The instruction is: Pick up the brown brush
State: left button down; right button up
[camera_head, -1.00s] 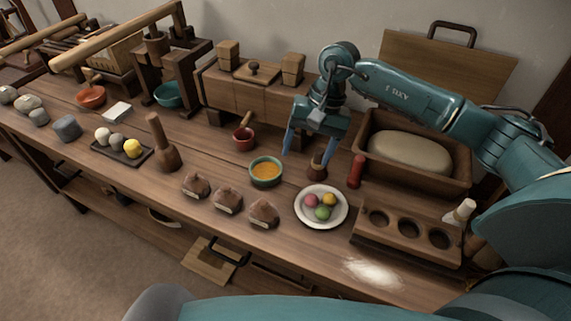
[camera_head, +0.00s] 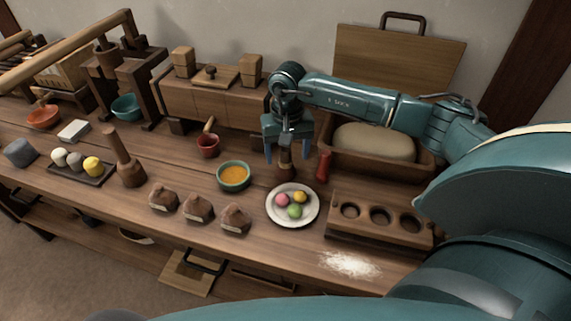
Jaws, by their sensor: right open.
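The brown brush (camera_head: 286,172) appears to be the small upright brown thing on the bench, between the orange-filled bowl and the red cylinder. Its upper part is partly hidden by my right gripper. My right gripper (camera_head: 287,152) is open and points down over it, with one blue finger on each side of its top in the picture. I cannot tell whether the fingers touch it. My left gripper is not in view.
Close around are a red cylinder (camera_head: 323,166), a plate (camera_head: 271,211) with coloured balls, a teal bowl (camera_head: 234,188) and a small red cup (camera_head: 208,151). A wooden trough (camera_head: 345,167) stands behind right, a holed block (camera_head: 365,238) in front right. White powder (camera_head: 350,265) lies near the front edge.

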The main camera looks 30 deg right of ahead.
aim_at(286, 162)
notch_tip(286, 162, down, 4)
jog(key=shift+w+a+r, duration=0.1)
jog(key=shift+a+r, duration=0.05)
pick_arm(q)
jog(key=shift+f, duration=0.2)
pick_arm(e)
jog(key=shift+c, duration=0.4)
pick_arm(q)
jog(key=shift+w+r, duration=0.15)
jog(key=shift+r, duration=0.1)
pick_arm(e)
jog(key=c, duration=1)
jog(key=shift+r, duration=0.1)
notch_tip(286, 162, up, 9)
jog(key=shift+r, duration=0.5)
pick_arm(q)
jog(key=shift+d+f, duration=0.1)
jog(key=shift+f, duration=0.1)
